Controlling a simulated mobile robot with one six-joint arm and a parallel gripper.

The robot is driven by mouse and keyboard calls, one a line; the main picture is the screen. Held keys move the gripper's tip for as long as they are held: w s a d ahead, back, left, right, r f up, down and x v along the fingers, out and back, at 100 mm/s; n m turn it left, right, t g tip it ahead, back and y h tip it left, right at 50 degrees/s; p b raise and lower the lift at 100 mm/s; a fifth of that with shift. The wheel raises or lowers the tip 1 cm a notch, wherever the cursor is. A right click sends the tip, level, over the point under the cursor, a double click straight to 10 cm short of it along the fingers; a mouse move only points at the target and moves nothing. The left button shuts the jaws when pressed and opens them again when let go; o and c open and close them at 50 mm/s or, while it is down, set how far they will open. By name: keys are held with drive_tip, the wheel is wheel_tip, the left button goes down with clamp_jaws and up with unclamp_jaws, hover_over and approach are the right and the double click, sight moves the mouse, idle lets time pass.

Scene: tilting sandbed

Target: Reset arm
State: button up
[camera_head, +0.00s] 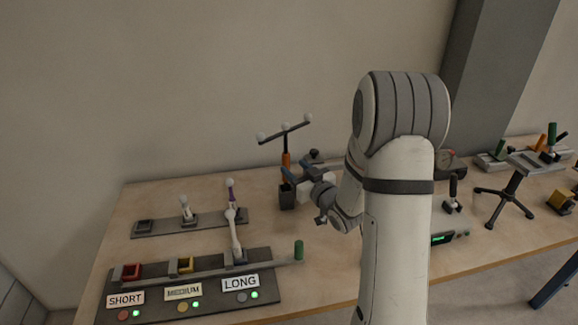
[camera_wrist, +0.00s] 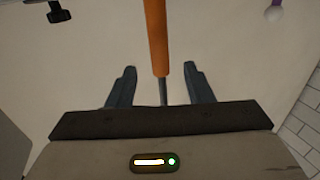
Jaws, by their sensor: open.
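My gripper (camera_head: 297,173) is at the middle back of the bench, beside a dark holder (camera_head: 287,197) with an orange-handled tool (camera_head: 286,160) upright in it. In the wrist view my gripper (camera_wrist: 161,76) is open, with one finger on each side of the picture's middle. The orange handle (camera_wrist: 156,35) and its thin grey shaft show between the fingers, with a visible gap on both sides. My arm bends over the bench and hides part of it.
A dark T-shaped stand with white balls (camera_head: 286,131) rises behind the holder. A black tripod stand (camera_head: 505,197) is at the right.

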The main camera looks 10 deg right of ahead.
drive_tip(key=s+a+r+m+g+h, duration=0.1)
drive_tip(key=s+g, duration=0.6)
drive_tip(key=s, duration=0.9)
drive_tip(key=s+a+r+m+g+h, duration=0.1)
drive_tip(key=s+r+m+g+h, duration=0.2)
drive_tip(key=s, duration=1.3)
drive_tip(key=g+h, duration=0.2)
drive_tip(key=g, duration=0.2)
drive_tip(key=shift+s, duration=0.3)
drive_tip(key=shift+a+r, duration=0.1)
